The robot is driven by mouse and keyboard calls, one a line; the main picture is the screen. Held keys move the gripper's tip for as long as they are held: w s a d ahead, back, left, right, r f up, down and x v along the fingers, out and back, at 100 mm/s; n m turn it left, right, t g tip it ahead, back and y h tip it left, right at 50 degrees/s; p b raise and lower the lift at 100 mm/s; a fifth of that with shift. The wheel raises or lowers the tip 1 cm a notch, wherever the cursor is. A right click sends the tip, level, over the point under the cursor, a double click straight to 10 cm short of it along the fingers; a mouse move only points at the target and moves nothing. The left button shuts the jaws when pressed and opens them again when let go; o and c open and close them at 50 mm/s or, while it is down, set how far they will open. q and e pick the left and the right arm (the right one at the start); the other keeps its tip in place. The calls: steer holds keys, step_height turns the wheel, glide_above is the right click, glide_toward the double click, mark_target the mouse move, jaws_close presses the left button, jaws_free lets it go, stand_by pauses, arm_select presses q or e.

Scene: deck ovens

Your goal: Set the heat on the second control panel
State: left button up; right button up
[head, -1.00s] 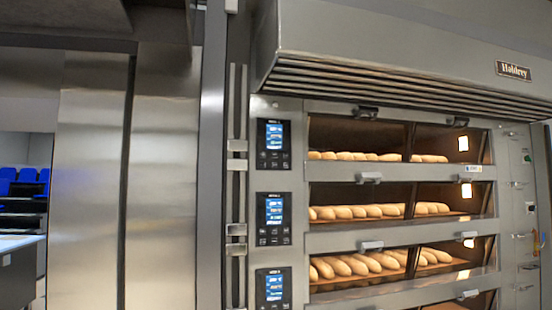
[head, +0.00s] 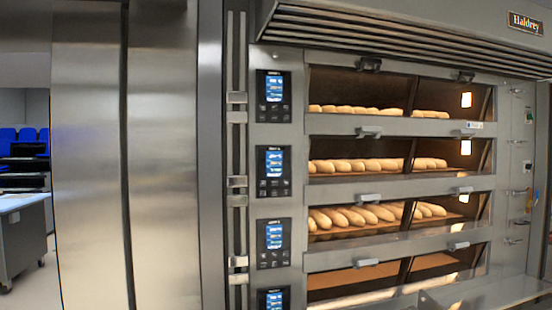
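The deck oven's control panels run in a column left of the oven doors in the head view. The second panel from the top (head: 274,171) is black with a lit blue screen and small buttons below it. The top panel (head: 274,97) is above it. The third panel (head: 274,243) is below it, and a fourth panel (head: 274,300) is cut off by the lower edge. The screen text is too small to read. Neither of my grippers is in view.
Oven decks with bread loaves (head: 358,165) stand right of the panels, with door handles (head: 369,132) sticking out. A metal ledge (head: 485,297) juts out at lower right. A tall steel cabinet (head: 90,160) stands left. A table (head: 22,235) is at far left.

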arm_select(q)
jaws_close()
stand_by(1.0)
